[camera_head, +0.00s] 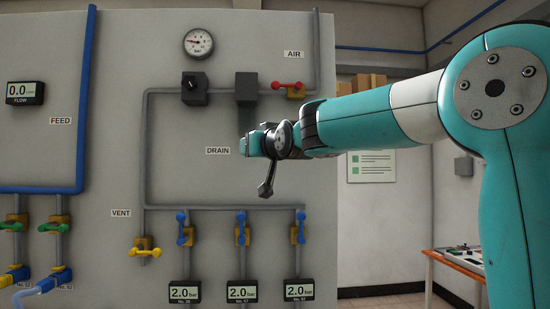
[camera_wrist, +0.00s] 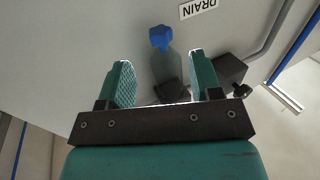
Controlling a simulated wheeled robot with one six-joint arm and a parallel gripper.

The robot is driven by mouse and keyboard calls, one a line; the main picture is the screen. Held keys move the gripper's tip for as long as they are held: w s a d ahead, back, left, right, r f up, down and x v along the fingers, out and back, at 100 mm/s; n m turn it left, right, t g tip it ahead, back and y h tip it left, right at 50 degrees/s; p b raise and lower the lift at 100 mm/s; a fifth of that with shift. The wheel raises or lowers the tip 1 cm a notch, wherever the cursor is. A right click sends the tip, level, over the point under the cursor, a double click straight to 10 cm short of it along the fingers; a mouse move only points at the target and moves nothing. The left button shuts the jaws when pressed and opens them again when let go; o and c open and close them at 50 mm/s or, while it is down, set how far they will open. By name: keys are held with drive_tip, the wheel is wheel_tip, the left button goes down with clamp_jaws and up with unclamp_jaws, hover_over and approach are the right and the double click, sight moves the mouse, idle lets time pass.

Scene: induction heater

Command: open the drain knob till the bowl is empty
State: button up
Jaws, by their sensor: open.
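The blue drain knob (camera_wrist: 160,38) sits at the end of the grey-green bowl (camera_wrist: 168,66) in the wrist view. Whether liquid is in the bowl I cannot tell. The DRAIN label (camera_head: 218,151) is on the panel beside it, and it shows upside down in the wrist view (camera_wrist: 199,7). My gripper (camera_wrist: 160,58) is open, with its two teal fingers apart and nothing held. Bowl and knob appear in the gap between the fingers, apparently beyond the tips. In the head view, the bowl hangs under a dark block (camera_head: 246,87); my wrist hides the knob there.
A black regulator (camera_head: 194,88) and a pressure gauge (camera_head: 198,43) are left of the block. The red AIR valve (camera_head: 288,86) is close on the right. Several blue-handled valves (camera_head: 241,227) and a yellow VENT valve (camera_head: 145,251) are below. Grey pipes run along the panel.

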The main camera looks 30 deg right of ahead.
drive_tip(key=s+a+b, duration=0.1)
drive_tip(key=s+b, duration=0.4)
drive_tip(key=s, duration=0.5)
drive_tip(key=shift+s+a, duration=0.15)
drive_tip(key=shift+s, duration=0.2)
drive_tip(key=s+a+f+n+g+y, duration=0.1)
drive_tip(key=s+a+f+g+y, duration=0.2)
drive_tip(key=f, duration=0.5)
drive_tip(key=a+f+n+g+y, duration=0.1)
drive_tip(key=a+f+n+g, duration=0.1)
drive_tip(key=a+f, duration=0.45)
drive_tip(key=s+a+f+n+g+y, duration=0.1)
drive_tip(key=s+a+f+g+y, duration=0.15)
drive_tip(key=f, duration=0.55)
drive_tip(key=s+a+f+n+g, duration=0.2)
drive_tip(key=s+f+g, duration=0.3)
drive_tip(key=s+f, duration=0.3)
drive_tip(key=s+a+f+n+g, duration=0.2)
drive_tip(key=s+a+f+g, duration=0.3)
drive_tip(key=s+f, duration=0.4)
drive_tip(key=shift+s+a, duration=0.25)
drive_tip(key=shift+s, duration=0.5)
drive_tip(key=shift+r, duration=0.1)
